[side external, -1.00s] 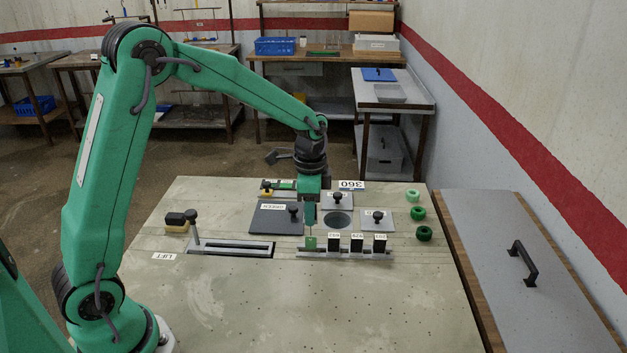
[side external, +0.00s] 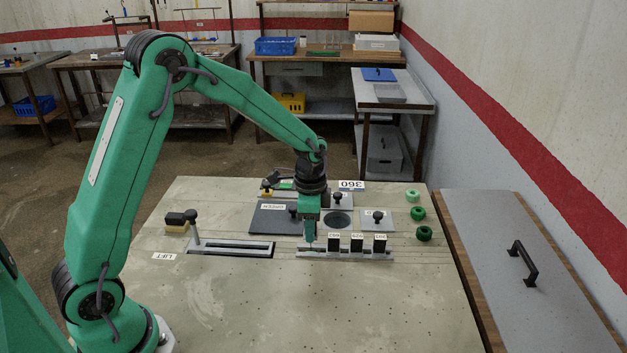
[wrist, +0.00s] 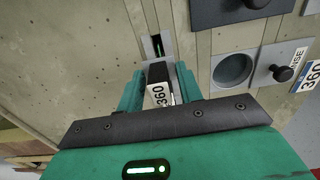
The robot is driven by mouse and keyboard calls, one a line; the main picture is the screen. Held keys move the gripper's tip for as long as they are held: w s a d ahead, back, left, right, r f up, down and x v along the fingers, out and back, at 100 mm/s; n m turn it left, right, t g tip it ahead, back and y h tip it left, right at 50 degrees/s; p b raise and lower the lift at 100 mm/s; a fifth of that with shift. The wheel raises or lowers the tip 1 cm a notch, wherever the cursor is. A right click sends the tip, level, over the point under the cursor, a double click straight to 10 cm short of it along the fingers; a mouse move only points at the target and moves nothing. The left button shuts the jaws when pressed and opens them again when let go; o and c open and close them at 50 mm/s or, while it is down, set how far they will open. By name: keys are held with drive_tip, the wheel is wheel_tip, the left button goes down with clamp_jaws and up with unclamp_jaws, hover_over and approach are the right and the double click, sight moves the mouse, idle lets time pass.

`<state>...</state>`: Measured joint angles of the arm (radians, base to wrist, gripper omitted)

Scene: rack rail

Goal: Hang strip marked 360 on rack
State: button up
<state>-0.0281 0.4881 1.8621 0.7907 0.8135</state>
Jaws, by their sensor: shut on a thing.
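My gripper (wrist: 157,92) is shut on a black-topped strip with a white label reading 360 (wrist: 160,94), seen between the jaws in the wrist view. In the side view my gripper (side external: 310,236) is low over the left end of a grey rack rail (side external: 376,255). Several black strips with white labels, such as the one at the right (side external: 380,244), stand upright along that rail; their labels are too small to read. My fingers hide the held strip's lower end, so I cannot tell whether it touches the rail.
Left of the rail lies a slotted tray (side external: 204,248). Behind are a dark lidded plate (side external: 268,222), a round hole (side external: 338,220) and a grey knobbed lid (side external: 386,222). A 360 sign (side external: 352,185) stands at the back. Green rings (side external: 418,213) sit at right. The front table is clear.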

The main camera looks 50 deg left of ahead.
sight(310, 251)
drive_tip(key=shift+f, duration=2.4)
drive_tip(key=o, duration=0.9)
drive_tip(key=shift+r, duration=0.1)
drive_tip(key=shift+r, duration=3.4)
drive_tip(key=shift+r, duration=0.15)
